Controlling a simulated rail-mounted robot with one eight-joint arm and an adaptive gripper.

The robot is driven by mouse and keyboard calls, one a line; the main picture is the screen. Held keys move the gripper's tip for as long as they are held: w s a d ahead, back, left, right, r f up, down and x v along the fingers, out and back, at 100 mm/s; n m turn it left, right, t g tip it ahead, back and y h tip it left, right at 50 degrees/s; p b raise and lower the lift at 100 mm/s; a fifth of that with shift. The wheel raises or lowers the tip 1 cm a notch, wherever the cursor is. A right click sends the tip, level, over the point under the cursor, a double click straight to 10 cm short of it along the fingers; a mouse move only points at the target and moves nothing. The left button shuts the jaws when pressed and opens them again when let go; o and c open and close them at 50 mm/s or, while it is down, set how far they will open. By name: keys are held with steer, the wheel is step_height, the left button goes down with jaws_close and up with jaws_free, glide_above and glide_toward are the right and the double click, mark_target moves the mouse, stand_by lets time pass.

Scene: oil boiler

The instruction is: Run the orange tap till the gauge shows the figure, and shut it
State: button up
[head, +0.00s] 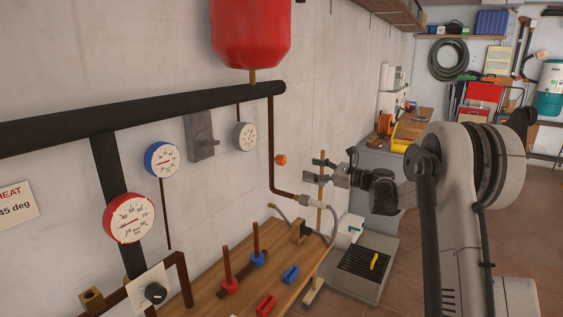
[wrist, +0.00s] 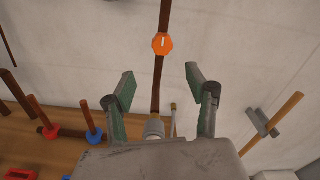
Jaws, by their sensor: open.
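The orange tap (head: 281,160) is a small knob on the dark vertical pipe by the wall. In the wrist view the tap (wrist: 163,43) shows a white mark on its face, beyond my fingertips. My gripper (head: 315,168) is open and empty, to the right of the tap and apart from it. Its green-padded fingers (wrist: 160,82) stand either side of the pipe in the wrist view. A grey-rimmed gauge (head: 245,136) hangs left of the tap; its reading is too small to tell. Which gauge belongs to the tap is not clear.
A blue gauge (head: 162,160) and a red gauge (head: 130,218) hang further left. A sign (head: 17,206) reads "HEAT" and "45 deg". The wooden bench (head: 205,290) below carries red and blue valves. A wooden post (head: 325,200) stands close to my gripper.

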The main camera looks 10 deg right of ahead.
mark_target(284, 162)
steer(key=p+x, duration=0.1)
steer(key=x, duration=1.2)
steer(key=shift+w+a, duration=0.15)
steer(key=shift+w, duration=0.3)
